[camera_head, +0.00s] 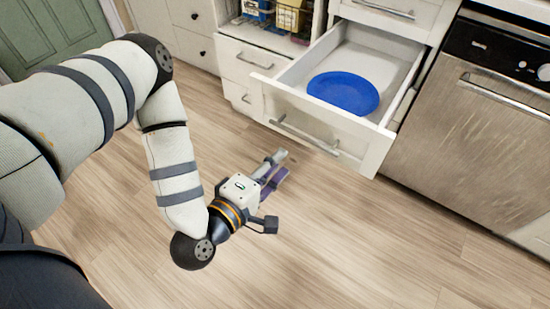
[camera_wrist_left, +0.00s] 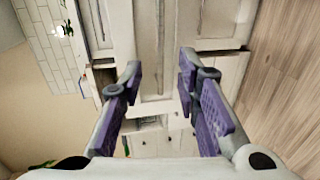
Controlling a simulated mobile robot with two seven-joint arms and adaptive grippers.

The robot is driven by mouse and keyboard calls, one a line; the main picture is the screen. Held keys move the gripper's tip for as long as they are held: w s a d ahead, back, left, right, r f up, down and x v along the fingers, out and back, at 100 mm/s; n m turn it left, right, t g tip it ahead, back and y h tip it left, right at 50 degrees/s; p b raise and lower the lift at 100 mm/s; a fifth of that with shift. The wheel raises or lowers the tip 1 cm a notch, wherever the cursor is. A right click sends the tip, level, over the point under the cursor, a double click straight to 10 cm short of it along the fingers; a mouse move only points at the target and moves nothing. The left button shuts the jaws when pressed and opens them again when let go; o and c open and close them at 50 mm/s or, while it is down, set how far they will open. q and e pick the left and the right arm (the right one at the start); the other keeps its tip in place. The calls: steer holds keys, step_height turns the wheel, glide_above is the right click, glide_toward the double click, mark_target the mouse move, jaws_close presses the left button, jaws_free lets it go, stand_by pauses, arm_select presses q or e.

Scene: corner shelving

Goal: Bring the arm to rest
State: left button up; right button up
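My left arm comes in from the left in the head view and bends down over the floor. My left gripper (camera_head: 278,168) hangs in front of the open drawer, apart from it. In the left wrist view the purple-padded fingers of my left gripper (camera_wrist_left: 160,100) are spread apart with nothing between them, so it is open and empty. My right gripper is in neither view.
A white drawer (camera_head: 280,108) stands pulled out, with a blue plate (camera_head: 343,92) lying in it. A steel dishwasher (camera_head: 480,135) is to its right. Shelves with boxes (camera_head: 290,15) and a green door (camera_head: 55,40) are behind. The wooden floor (camera_head: 330,230) is clear.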

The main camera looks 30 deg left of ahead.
arm_select(q)
steer(key=s+d+f+m+g+h+p, duration=0.1)
steer(key=s+d+f+m+g+p, duration=0.2)
steer(key=s+m+g, duration=0.4)
steer(key=s+d+f+m+g+h+p, duration=0.2)
steer(key=s+f+m+g, duration=0.2)
steer(key=s, duration=0.5)
steer(key=s+a+r+m+g+y+p, duration=0.1)
steer(key=s+a+m+g, duration=0.2)
steer(key=s, duration=0.5)
steer(key=s+a+r+m+g+y+p, duration=0.1)
steer(key=s+a+m+g+y, duration=0.1)
steer(key=s, duration=0.7)
steer(key=shift+a+m+g+y, duration=0.3)
steer(key=shift+a+m+g, duration=0.3)
steer(key=shift+a+g, duration=0.55)
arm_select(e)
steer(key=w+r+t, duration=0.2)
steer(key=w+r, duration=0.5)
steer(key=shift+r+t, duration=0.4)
